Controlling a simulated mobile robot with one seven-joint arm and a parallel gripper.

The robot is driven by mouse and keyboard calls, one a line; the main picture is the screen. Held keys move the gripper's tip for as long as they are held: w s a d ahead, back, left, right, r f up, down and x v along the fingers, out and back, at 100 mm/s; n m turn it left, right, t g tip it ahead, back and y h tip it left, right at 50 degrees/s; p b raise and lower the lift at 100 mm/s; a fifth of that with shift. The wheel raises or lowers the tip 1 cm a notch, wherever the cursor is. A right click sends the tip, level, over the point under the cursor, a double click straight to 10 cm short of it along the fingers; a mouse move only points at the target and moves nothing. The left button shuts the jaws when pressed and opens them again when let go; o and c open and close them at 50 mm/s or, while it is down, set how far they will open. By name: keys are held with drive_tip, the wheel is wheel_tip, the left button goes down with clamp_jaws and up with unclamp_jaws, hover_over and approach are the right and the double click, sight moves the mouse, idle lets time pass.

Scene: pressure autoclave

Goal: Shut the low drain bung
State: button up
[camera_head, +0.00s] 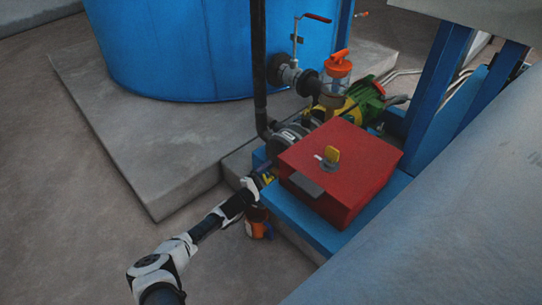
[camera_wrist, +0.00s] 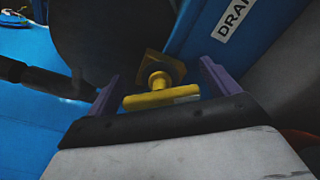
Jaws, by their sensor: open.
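The drain bung (camera_wrist: 161,98) shows in the wrist view as a yellow T-shaped handle on a short stem, with a yellow block behind it. A white label (camera_wrist: 236,17) reading "DRA…" is on the blue surface just right of it. My gripper (camera_wrist: 160,72) is open, with one purple finger on each side of the bung. The handle lies between the fingers, with gaps on both sides; I see no contact. In the head view my gripper (camera_head: 265,178) is low beside the blue base, left of the red box, and the bung is mostly hidden there.
A dark vertical pipe (camera_head: 259,70) and grey pump (camera_head: 289,137) are behind. An orange-brown item (camera_head: 257,226) sits below my wrist. The floor at left is clear.

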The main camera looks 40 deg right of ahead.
drive_tip(key=c, duration=1)
drive_tip(key=m, duration=0.4)
drive_tip(key=shift+m, duration=0.4)
drive_tip(key=m, duration=0.5)
drive_tip(key=shift+m, duration=0.3)
drive_tip(key=m+p, duration=0.1)
drive_tip(key=m, duration=0.5)
drive_tip(key=shift+s, duration=0.1)
drive_tip(key=m, duration=0.7)
drive_tip(key=shift+m, duration=0.3)
